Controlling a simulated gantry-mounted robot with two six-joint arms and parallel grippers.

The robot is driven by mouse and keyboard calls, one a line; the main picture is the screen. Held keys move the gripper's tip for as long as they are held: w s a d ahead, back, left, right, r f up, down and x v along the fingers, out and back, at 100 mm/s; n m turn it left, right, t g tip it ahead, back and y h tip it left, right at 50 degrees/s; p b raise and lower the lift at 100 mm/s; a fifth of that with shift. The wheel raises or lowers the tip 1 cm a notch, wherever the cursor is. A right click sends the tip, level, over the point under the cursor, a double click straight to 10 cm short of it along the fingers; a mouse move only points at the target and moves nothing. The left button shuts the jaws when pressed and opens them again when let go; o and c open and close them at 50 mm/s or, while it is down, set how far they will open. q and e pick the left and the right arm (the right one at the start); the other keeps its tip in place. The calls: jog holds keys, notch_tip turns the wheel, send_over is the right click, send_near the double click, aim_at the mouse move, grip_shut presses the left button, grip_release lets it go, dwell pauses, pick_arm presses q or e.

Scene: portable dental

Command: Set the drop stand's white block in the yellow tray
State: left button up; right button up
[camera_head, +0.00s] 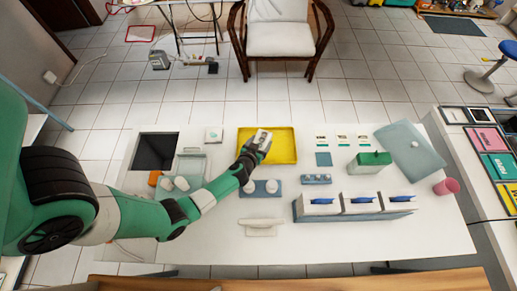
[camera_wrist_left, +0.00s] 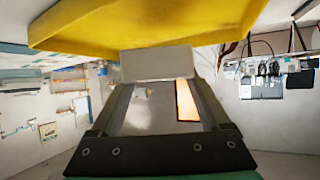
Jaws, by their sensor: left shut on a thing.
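My left gripper (camera_head: 256,143) reaches in from the left and is shut on a small white block (camera_head: 263,136). The block also shows between the fingertips in the left wrist view (camera_wrist_left: 157,63). In the head view, the gripper and block are over the yellow tray (camera_head: 284,144), near its middle. In the wrist view, the tray's yellow wall (camera_wrist_left: 150,23) is just beyond the block; I cannot tell whether they touch. A blue stand (camera_head: 261,194) with white rounded pieces is in front of the tray, partly beside my forearm. My right gripper is not in view.
Right of the tray are small white boxes (camera_head: 340,140), a green-topped box (camera_head: 370,162) and a blue rack (camera_head: 352,213) with white units. A black pad (camera_head: 155,151) and a clear tray (camera_head: 191,163) are left. The white table (camera_head: 290,245) has clear space in front.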

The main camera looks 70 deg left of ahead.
pick_arm(q)
jog(key=shift+a+f, duration=0.5)
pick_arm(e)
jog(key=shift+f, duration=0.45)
pick_arm(q)
jog(key=f+b, duration=0.4)
jog(key=shift+s+a+f+b, duration=0.15)
jog(key=shift+a+b, duration=0.2)
jog(key=shift+r, duration=0.2)
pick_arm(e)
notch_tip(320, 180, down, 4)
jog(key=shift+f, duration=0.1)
pick_arm(q)
jog(key=shift+f, duration=0.1)
jog(key=o, duration=1.4)
jog(key=p+v, duration=0.6)
jog(key=v, duration=0.5)
jog(key=shift+d+r, duration=0.1)
jog(key=shift+r, duration=0.2)
jog(key=shift+s+d+r, duration=0.1)
jog(key=shift+s+d, duration=0.15)
jog(key=shift+s, duration=0.05)
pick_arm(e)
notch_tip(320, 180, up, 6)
